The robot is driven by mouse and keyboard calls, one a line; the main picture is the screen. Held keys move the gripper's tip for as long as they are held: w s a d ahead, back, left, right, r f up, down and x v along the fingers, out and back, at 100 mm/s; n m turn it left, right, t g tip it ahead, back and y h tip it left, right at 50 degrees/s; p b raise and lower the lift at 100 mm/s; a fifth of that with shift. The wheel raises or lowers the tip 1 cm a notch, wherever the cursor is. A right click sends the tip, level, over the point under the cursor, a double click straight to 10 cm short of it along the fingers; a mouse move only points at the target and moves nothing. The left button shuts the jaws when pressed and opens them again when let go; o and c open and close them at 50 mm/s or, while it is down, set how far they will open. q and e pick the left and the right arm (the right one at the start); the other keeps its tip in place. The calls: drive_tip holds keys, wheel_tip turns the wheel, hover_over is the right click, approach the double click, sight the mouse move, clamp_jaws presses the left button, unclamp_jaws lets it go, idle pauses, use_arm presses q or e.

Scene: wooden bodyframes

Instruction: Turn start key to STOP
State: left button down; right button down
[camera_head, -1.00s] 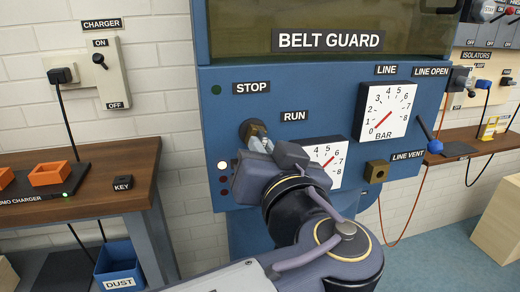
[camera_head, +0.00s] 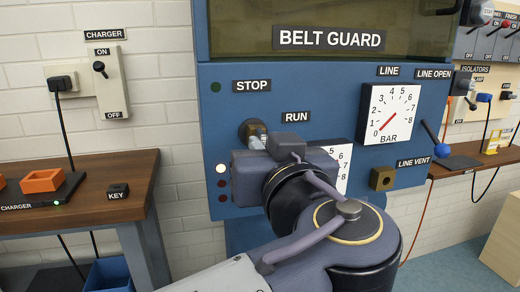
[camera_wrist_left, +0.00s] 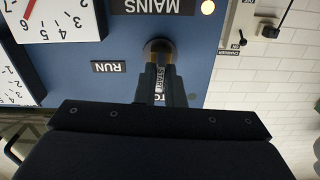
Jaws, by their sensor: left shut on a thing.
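The start key's lock (camera_head: 250,129) is a round brass-coloured switch on the blue panel, between the STOP label (camera_head: 251,86) and the RUN label (camera_head: 294,117). My left gripper (camera_head: 256,140) is at the lock, shut on the start key. In the left wrist view, the start key (camera_wrist_left: 161,78) shows its START tag between the narrow fingers, with the key end at the lock (camera_wrist_left: 158,47). The fingers cover most of the STOP label there; the RUN label (camera_wrist_left: 108,67) is clear. The key's exact angle is hard to tell. My right gripper is out of view.
A lit white lamp (camera_head: 221,168) sits left of my wrist above dark lamps. A pressure gauge (camera_head: 388,113) and a blue-knobbed lever (camera_head: 441,150) are to the right. My wrist partly covers a second gauge (camera_head: 342,160). A wooden bench (camera_head: 90,215) stands left.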

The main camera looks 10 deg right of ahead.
use_arm(q)
drive_tip(key=shift+f+b, duration=0.2)
drive_tip(key=shift+b, duration=0.2)
drive_tip(key=c, duration=1.5)
unclamp_jaws()
drive_tip(key=shift+r, duration=0.15)
drive_tip(key=shift+o, duration=0.2)
drive_tip(key=shift+s, duration=0.1)
